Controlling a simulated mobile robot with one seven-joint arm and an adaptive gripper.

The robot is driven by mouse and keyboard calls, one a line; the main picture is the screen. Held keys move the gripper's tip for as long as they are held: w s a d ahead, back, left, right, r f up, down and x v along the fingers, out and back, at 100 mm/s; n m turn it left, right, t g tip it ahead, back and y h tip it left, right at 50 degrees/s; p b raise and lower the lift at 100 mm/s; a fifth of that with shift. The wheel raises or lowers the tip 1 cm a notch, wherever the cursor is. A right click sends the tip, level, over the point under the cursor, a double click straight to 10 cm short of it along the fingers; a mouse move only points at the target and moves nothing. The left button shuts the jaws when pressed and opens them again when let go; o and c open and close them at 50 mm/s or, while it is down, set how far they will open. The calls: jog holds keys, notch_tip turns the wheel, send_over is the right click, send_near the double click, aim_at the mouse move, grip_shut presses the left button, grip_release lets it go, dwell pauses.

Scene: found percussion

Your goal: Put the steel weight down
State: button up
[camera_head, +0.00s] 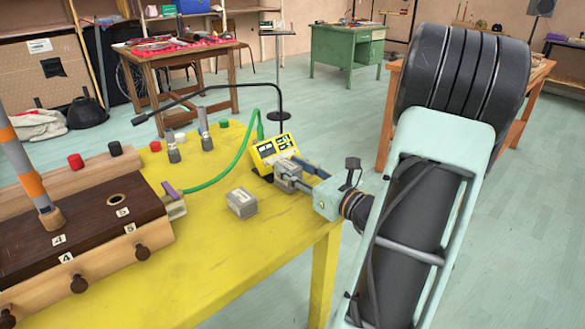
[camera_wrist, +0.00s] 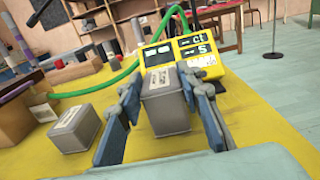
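A grey steel weight (camera_wrist: 166,102), a block with a pale label on top, sits between the fingers of my gripper (camera_wrist: 164,92) in the wrist view. The finger pads lie against its two sides, so my gripper is shut on it. In the head view my gripper (camera_head: 290,178) is over the right part of the yellow table (camera_head: 225,265), in front of the yellow meter. I cannot tell whether the weight touches the table. A second, similar grey block (camera_head: 242,203) rests on the table to the left of my gripper; it also shows in the wrist view (camera_wrist: 75,129).
The yellow meter (camera_head: 273,150) stands just behind the held weight, with a green cable (camera_head: 219,176) running left. A wooden box with a dark top (camera_head: 85,235) fills the table's left side. The yellow surface in front of the second block is clear.

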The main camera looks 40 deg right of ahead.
jog(key=o, duration=0.4)
jog(key=shift+r, duration=0.3)
jog(key=s+p, duration=0.1)
jog(key=s, duration=0.7)
jog(key=s+d+p, duration=0.1)
jog(key=s, duration=0.3)
jog(key=shift+f+p, duration=0.1)
jog(key=shift+p, duration=0.2)
